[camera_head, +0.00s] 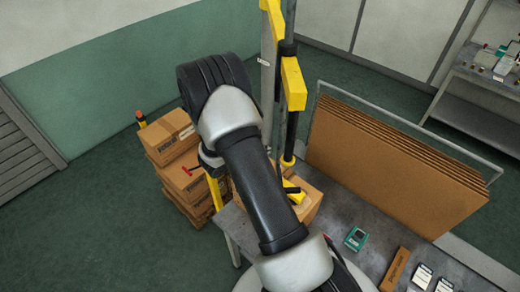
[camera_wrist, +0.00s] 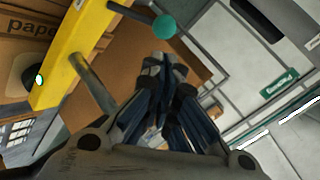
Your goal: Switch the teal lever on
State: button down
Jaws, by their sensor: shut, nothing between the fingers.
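The teal lever shows in the wrist view as a round teal knob (camera_wrist: 164,27) on a thin grey rod that runs to the upper left, by a yellow bar (camera_wrist: 68,55). My gripper (camera_wrist: 166,68) is shut and empty in the wrist view. Its fingertips are just below the knob in the picture, with a small gap between them; the depth between them is hard to tell. The head view shows no clear sight of the lever or of my gripper, and my arm covers the middle of it.
Stacked cartons (camera_head: 180,160) stand on the floor left of my arm. A yellow post (camera_head: 293,85) rises behind it. A rack of flat cardboard (camera_head: 395,155) is at the right. A teal box (camera_head: 356,238) lies on the grey table. A second grey rod (camera_wrist: 95,85) is left of my fingers.

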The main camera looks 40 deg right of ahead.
jog(key=shift+r+p, duration=0.7)
jog(key=shift+r, duration=0.15)
